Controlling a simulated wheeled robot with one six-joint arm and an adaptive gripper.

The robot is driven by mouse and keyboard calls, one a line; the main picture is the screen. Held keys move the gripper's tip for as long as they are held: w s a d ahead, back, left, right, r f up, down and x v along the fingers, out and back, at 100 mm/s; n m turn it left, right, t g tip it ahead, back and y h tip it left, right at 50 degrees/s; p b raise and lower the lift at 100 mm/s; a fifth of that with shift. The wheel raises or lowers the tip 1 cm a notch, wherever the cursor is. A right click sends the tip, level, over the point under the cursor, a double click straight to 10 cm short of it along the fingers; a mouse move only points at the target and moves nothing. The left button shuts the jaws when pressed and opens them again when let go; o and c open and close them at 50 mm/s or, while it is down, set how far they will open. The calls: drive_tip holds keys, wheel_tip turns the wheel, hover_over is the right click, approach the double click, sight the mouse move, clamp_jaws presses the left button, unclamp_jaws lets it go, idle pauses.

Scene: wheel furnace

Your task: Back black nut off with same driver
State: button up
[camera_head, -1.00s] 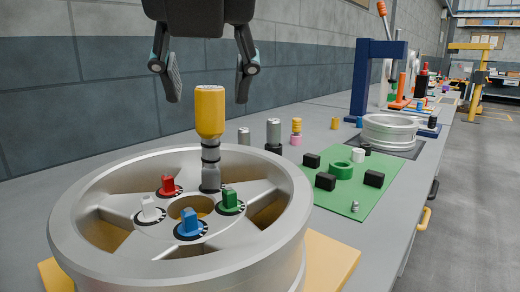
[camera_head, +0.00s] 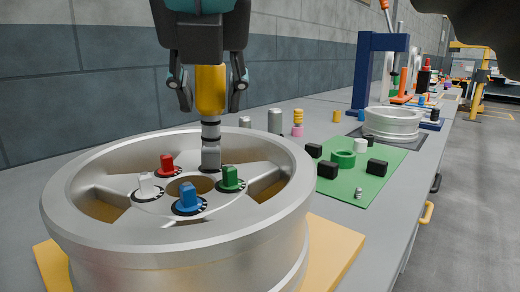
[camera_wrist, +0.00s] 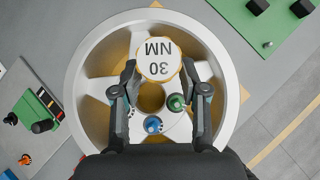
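The driver (camera_head: 210,92) has a yellow handle, a black-ringed shaft and a grey socket. It stands upright on the wheel (camera_head: 90,217), at the rear nut position. Its white top in the wrist view (camera_wrist: 159,60) reads "30 NM" upside down. The black nut is not visible; the socket covers that spot. Red (camera_head: 167,164), white (camera_head: 146,187), blue (camera_head: 188,200) and green (camera_head: 231,178) nuts sit around the hub, each on a dark marked ring. My gripper (camera_head: 210,100) is above the wheel, with its fingers either side of the yellow handle. Narrow gaps show, so it looks open.
The wheel rests on a yellow board (camera_head: 335,245). Grey cylinders (camera_head: 275,121) stand behind. A second wheel (camera_head: 392,124) and a blue frame (camera_head: 364,75) are farther back.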

clamp_jaws()
drive_tip(key=shift+r+p, duration=1.45)
drive_tip(key=shift+p, duration=0.15)
drive_tip(key=shift+r, duration=1.05)
